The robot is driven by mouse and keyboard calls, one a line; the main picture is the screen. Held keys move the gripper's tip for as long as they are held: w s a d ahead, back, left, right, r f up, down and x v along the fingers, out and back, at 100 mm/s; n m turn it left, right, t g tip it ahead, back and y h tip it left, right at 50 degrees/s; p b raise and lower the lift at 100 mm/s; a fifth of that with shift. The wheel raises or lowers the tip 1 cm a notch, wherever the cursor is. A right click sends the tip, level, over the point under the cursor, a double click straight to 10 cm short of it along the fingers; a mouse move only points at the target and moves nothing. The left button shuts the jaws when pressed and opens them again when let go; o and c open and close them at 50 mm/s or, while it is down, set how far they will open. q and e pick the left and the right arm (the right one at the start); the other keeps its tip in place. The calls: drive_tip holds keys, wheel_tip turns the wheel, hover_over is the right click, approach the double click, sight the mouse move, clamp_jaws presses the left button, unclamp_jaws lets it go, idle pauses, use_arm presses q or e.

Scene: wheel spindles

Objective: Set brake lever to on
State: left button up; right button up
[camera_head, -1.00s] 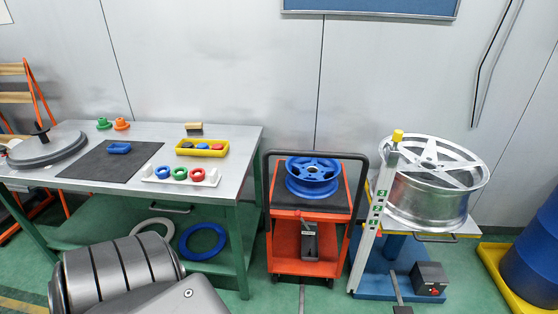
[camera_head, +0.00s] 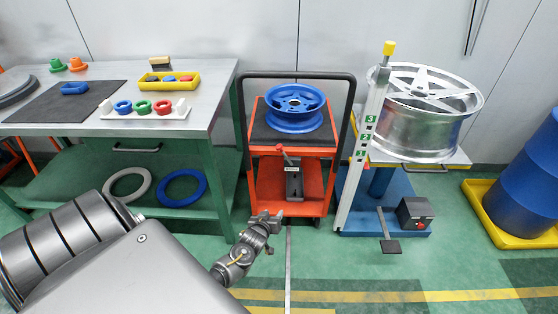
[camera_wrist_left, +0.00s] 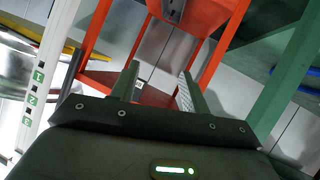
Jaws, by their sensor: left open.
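A grey lever housing (camera_head: 294,183) is fixed to the front of the orange cart (camera_head: 264,185). A short lever with a red knob (camera_head: 279,149) sticks up at its top left, just under the cart's dark top. My left gripper (camera_head: 266,219) is in front of the cart, below and left of the housing, apart from it. In the left wrist view its two fingers (camera_wrist_left: 158,82) are spread with nothing between them. A grey part, probably the housing (camera_wrist_left: 172,9), shows at that view's top edge. My right gripper is not in view.
A blue wheel (camera_head: 295,108) lies on the cart, which has a dark tubular handle. A bench (camera_head: 215,85) stands left. At right are a post with a yellow cap (camera_head: 389,48), a silver wheel (camera_head: 425,110) and a box with a red knob (camera_head: 414,214). The floor in front is clear.

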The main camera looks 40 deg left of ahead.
use_arm(q)
drive_tip(key=w+a+r+n+t+y+b, duration=0.25)
drive_tip(key=w+a+r, duration=0.2)
drive_tip(key=r, duration=0.45)
drive_tip(key=n+t+b, duration=0.2)
drive_tip(key=n, duration=0.2)
approach(278, 149)
drive_tip(key=shift+m+y, duration=0.25)
drive_tip(key=shift+y, duration=0.2)
drive_tip(key=x, duration=0.6)
drive_tip(key=shift+w+d+f+b, duration=0.1)
drive_tip(key=shift+w+f+b, duration=0.1)
drive_tip(key=shift+w+b, duration=0.15)
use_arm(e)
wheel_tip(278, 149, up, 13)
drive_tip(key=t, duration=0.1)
use_arm(q)
drive_tip(key=x, duration=0.3)
drive_tip(key=shift+w+b, duration=0.3)
drive_tip(key=shift+b, duration=0.05)
drive_tip(key=shift+w+a, duration=0.4)
drive_tip(key=shift+w, duration=0.1)
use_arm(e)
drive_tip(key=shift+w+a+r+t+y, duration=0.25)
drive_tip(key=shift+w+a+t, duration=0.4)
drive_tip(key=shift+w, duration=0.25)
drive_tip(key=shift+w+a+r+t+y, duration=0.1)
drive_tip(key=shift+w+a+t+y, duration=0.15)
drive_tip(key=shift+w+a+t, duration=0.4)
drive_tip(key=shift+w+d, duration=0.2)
